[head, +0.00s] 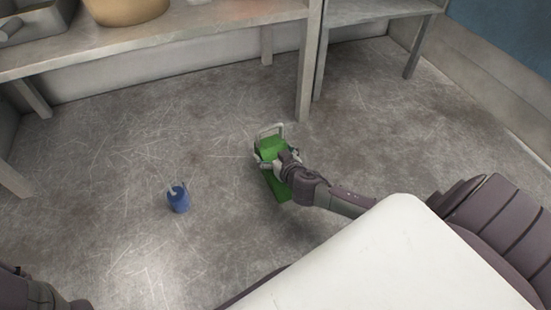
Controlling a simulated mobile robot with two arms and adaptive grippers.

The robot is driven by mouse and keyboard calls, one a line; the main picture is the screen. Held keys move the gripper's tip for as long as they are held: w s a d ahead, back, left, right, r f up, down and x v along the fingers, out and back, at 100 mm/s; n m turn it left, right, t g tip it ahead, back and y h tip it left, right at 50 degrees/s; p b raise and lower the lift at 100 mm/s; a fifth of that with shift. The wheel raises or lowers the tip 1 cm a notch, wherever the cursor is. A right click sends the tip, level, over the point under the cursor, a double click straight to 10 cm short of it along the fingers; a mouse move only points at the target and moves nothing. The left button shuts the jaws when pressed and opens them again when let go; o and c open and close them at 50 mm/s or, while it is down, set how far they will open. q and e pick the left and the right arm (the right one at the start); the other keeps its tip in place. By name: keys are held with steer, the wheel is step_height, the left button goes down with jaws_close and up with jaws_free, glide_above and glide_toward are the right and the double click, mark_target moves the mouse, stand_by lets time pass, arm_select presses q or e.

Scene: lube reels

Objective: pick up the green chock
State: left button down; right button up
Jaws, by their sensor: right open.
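The green chock (277,188) lies on the concrete floor near the middle of the head view. It has a pale loop handle at its far end. My right gripper (274,157) is over the chock from the right, its open fingers at either side of the green body near the handle end. The gripper and wrist hide part of the chock, and I cannot tell whether the fingers touch it. Of my left arm only a part shows in the bottom left corner; its gripper is out of the picture.
A metal workbench (180,52) runs along the back, one leg (309,80) standing beyond the chock. A wooden bowl (124,10) sits on it.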

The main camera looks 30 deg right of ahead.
steer(key=shift+w+d+f, duration=0.1)
steer(key=shift+w, duration=0.3)
steer(key=shift+c, duration=0.3)
steer(key=c, duration=1.3)
steer(key=shift+c, duration=0.5)
steer(key=shift+r, duration=0.25)
